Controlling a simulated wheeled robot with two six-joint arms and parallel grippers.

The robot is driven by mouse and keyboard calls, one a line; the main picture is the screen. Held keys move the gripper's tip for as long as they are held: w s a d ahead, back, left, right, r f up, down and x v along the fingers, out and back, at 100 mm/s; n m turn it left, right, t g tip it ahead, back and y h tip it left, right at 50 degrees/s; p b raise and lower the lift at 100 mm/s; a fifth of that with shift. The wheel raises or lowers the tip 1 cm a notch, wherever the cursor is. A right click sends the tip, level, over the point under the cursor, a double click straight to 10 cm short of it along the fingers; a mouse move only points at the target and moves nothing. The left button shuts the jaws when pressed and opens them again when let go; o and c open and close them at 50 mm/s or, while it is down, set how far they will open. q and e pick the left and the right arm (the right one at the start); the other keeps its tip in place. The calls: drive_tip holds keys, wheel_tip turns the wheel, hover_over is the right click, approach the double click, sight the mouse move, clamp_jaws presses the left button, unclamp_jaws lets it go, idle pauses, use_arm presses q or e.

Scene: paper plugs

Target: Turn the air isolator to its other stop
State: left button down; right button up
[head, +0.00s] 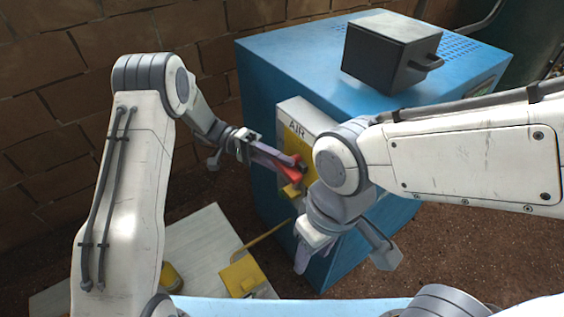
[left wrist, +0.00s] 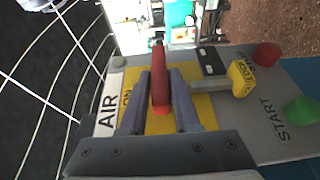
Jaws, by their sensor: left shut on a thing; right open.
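The air isolator's red handle (head: 291,173) is on a yellow plate (head: 296,147) under the word AIR, on a grey panel on the blue machine. My left gripper (head: 298,165) is shut on the handle. My right gripper (head: 341,257) is open and empty, lower and nearer, in front of the machine.
A yellow lock piece (left wrist: 241,77), a red button (left wrist: 266,54) and a green START button (left wrist: 302,109) share the panel. A black box (head: 390,52) stands on the blue machine (head: 290,62). A pale board (head: 200,240) lies low at left, before a brick wall (head: 40,100).

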use_arm(q)
drive_tip(key=shift+h, duration=0.3)
drive_tip(key=c, duration=0.8)
unclamp_jaws()
drive_tip(key=shift+o, duration=0.2)
drive_tip(key=p+v, duration=1)
drive_tip(key=p, duration=0.2)
drive_tip(key=shift+a, duration=0.2)
